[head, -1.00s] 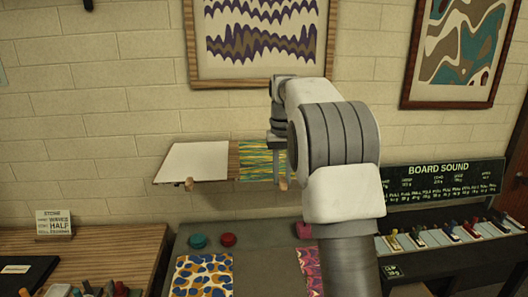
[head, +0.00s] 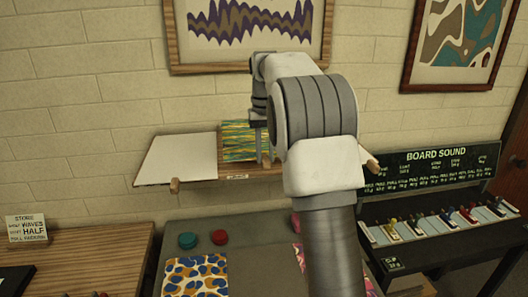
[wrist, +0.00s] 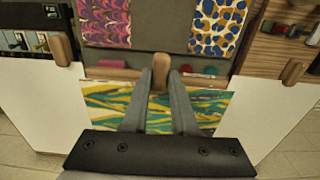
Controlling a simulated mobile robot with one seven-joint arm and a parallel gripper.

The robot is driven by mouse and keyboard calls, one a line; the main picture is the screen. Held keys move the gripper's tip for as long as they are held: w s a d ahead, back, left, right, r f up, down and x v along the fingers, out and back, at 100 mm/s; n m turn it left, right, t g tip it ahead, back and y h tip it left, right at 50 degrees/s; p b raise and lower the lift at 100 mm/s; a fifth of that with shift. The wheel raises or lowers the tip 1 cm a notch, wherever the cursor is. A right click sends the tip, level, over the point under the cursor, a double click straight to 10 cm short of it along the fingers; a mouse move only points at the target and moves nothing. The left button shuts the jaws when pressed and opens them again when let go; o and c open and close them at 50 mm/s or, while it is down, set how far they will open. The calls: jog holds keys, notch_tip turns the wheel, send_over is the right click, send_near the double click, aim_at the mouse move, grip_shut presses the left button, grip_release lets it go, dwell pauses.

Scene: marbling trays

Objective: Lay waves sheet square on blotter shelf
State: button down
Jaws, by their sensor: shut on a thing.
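The waves sheet (head: 243,140), streaked green, yellow and teal, is at the wooden middle of the wall shelf (head: 237,177). My gripper (head: 265,160) is shut on the sheet. In the wrist view my fingers (wrist: 161,75) cross the sheet (wrist: 105,108), and a wooden peg shows between their tips. The sheet appears a little above the shelf, though the gap is hard to judge. A white blotter panel (head: 180,160) lies to the left in the head view. The wrist view shows white panels on both sides (wrist: 45,105); my arm hides one in the head view.
Below the shelf, a grey table (head: 250,240) bears a blue-and-orange spotted sheet (head: 195,275), a pink marbled sheet (wrist: 105,22), and teal (head: 187,241) and red (head: 219,237) round things. Wooden pegs (head: 175,186) stick out at the shelf front. A sign (head: 27,229) stands on the left counter.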

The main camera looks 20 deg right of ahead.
aim_at(265, 168)
jog(key=shift+f+b, duration=1.05)
jog(key=shift+f, duration=1.3)
jog(key=shift+c, duration=0.7)
grip_release()
jog(key=shift+r+p, duration=1.25)
jog(key=shift+r, duration=2.25)
